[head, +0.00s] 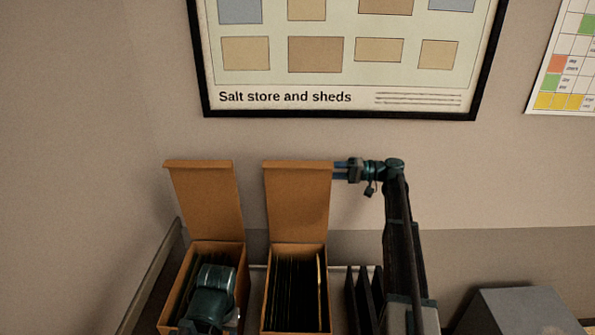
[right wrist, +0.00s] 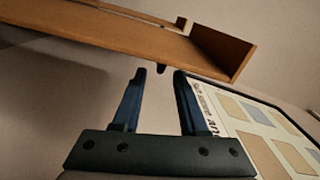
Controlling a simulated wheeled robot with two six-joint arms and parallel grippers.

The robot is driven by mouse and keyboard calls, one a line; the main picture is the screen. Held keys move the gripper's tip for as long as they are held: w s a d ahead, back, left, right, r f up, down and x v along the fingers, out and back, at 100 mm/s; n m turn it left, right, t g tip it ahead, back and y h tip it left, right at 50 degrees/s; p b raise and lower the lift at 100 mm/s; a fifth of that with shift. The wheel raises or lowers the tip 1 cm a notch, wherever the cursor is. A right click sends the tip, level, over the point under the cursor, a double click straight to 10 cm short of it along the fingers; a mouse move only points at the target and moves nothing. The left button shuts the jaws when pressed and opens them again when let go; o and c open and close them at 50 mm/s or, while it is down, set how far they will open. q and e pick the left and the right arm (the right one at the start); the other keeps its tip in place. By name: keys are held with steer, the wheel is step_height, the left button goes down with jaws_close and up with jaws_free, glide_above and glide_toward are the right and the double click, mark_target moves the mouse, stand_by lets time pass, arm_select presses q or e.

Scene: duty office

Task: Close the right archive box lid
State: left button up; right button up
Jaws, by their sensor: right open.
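The right archive box (head: 265,305) is brown, holds dark files, and its lid (head: 299,205) stands open and upright at the back. My right gripper (head: 337,170) is at the upper right edge of that lid, fingers pointing left towards it. In the right wrist view the two blue-black fingers (right wrist: 159,74) are apart with nothing between them. The brown lid (right wrist: 150,48) lies just beyond the fingertips; I cannot tell whether they touch it. A teal part of my left arm covers the front of the left box; no left fingers show.
The left archive box (head: 240,262) stands beside it, its lid (head: 207,203) also upright. Dark upright dividers (head: 364,300) stand right of the right box. A grey box-like object (head: 520,310) is at lower right. A framed poster (head: 340,98) hangs on the wall above.

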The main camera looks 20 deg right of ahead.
mark_target(298, 170)
steer(key=x, duration=0.7)
steer(key=shift+w+a+f, duration=0.1)
steer(key=shift+w+a, duration=0.05)
steer(key=shift+a, duration=0.25)
jaws_close()
stand_by(1.0)
